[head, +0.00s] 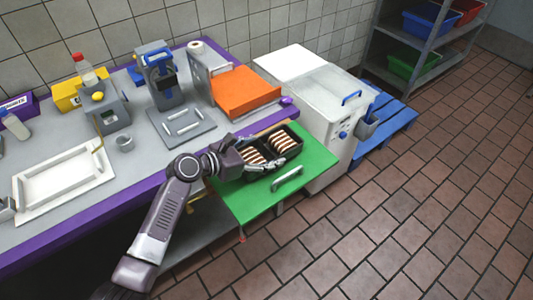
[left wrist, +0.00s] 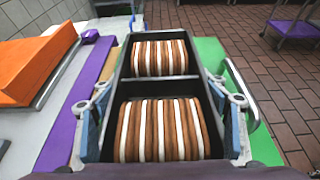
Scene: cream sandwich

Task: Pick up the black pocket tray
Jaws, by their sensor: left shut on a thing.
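The black pocket tray (head: 301,149) is over the green board at the front right corner of the counter. Its two pockets hold rows of brown-and-white cream sandwiches standing on edge. In the left wrist view, the tray (left wrist: 165,84) runs straight ahead, with one pocket near and one beyond the divider. My left gripper (head: 260,156) is shut on the tray, with one finger against each long side. The left gripper's fingers also show at both sides in the left wrist view (left wrist: 164,95). I cannot tell whether the tray touches the board. My right gripper is not in view.
The green board (head: 316,157) has a pale handle (head: 287,178) in front of the tray. An orange box (head: 246,91) stands behind, and a white machine (head: 330,105) stands right of it. A white tray (head: 62,183) lies at left.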

